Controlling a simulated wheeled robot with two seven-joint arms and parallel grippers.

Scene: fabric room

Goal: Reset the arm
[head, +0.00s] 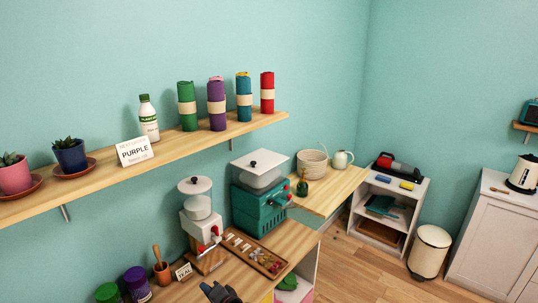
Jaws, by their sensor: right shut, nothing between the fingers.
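My right gripper (220,291) shows at the bottom edge of the head view, dark and only partly in frame. It is shut and empty, low over the front part of the wooden counter (290,243). Most of its arm is out of frame. My left gripper is not in view.
Above, a wall shelf (185,151) holds fabric rolls, a bottle and plants. Open floor (375,278) lies right.

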